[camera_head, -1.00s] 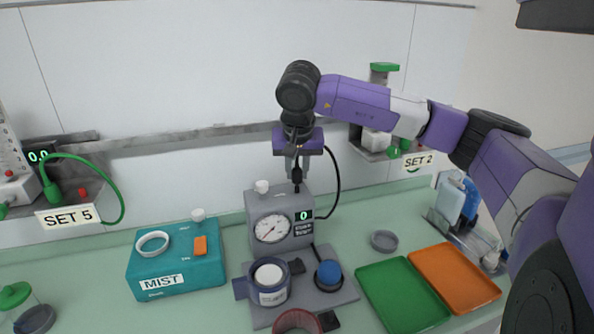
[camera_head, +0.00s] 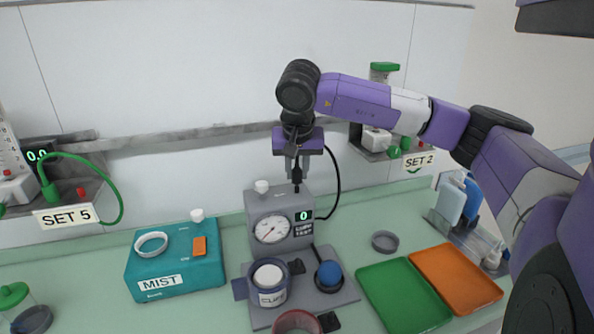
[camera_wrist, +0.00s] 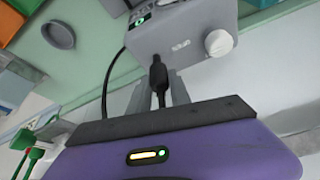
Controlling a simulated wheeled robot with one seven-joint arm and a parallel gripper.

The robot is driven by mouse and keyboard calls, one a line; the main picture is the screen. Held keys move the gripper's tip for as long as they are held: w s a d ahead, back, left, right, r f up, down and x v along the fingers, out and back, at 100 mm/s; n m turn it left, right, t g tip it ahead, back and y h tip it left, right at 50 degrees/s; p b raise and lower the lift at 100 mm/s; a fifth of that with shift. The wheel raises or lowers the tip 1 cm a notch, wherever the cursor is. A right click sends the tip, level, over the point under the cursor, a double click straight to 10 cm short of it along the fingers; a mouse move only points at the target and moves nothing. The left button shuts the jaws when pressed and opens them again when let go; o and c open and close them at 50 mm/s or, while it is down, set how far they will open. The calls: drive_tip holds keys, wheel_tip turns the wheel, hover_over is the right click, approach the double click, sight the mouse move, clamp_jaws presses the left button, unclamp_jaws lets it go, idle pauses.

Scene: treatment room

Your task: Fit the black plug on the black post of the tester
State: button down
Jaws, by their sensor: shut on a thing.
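The grey tester (camera_head: 266,218) has a round dial, a green "0" display and a white knob on top. My gripper (camera_head: 295,176) points down over the right part of its top. It is shut on the black plug (camera_wrist: 158,76), whose black cable loops to the right and down beside the tester. In the wrist view the plug stands between my fingers (camera_wrist: 160,97), its tip at the tester's top (camera_wrist: 180,35). The black post is not distinct from the plug, so I cannot tell whether the plug is seated on it.
A teal MIST box (camera_head: 174,264) stands left of the tester. A cuff cup (camera_head: 269,286) and a blue ball (camera_head: 329,273) sit in front. Green (camera_head: 403,296) and orange (camera_head: 456,280) trays lie to the right. A wall shelf (camera_head: 378,146) is behind my arm.

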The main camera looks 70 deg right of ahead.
drive_tip(key=shift+f+b, duration=1.5)
drive_tip(key=shift+b, duration=0.55)
idle(1.1)
drive_tip(key=c, duration=1.1)
unclamp_jaws()
drive_tip(key=shift+r+p, duration=1.55)
drive_tip(key=shift+r, duration=2)
